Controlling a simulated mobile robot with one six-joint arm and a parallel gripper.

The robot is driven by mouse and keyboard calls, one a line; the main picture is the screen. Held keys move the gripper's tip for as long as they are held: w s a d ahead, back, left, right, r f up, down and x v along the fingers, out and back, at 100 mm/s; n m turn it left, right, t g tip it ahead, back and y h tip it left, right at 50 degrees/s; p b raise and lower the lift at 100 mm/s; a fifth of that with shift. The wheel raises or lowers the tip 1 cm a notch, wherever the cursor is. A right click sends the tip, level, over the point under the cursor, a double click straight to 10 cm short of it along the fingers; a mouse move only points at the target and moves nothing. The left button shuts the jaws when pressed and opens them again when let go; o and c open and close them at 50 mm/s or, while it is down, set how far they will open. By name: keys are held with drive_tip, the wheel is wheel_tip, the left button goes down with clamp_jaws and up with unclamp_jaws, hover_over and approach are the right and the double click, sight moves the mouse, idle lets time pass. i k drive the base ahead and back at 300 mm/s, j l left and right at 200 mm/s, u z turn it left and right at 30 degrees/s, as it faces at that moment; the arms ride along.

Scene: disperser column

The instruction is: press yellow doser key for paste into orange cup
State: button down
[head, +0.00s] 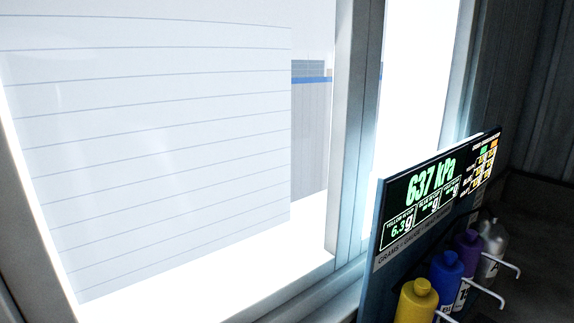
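A doser panel (378,268) stands at the lower right of the head view, with a lit display (430,185) reading 637 kPa and a yellow readout of 6.3 g. A yellow bottle (416,302) is at its front, cut off by the bottom edge. The yellow key and the orange cup are not in view. My gripper is not in view either.
A blue bottle (445,272), a purple bottle (467,250) and a grey bottle (493,237) line up behind the yellow one, with white hooked rods (500,262) sticking out to the right. A bright window with a frame (352,130) fills the left and middle.

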sight(422, 286)
drive_tip(key=k+l+u, duration=0.25)
drive_tip(key=k+l, duration=0.65)
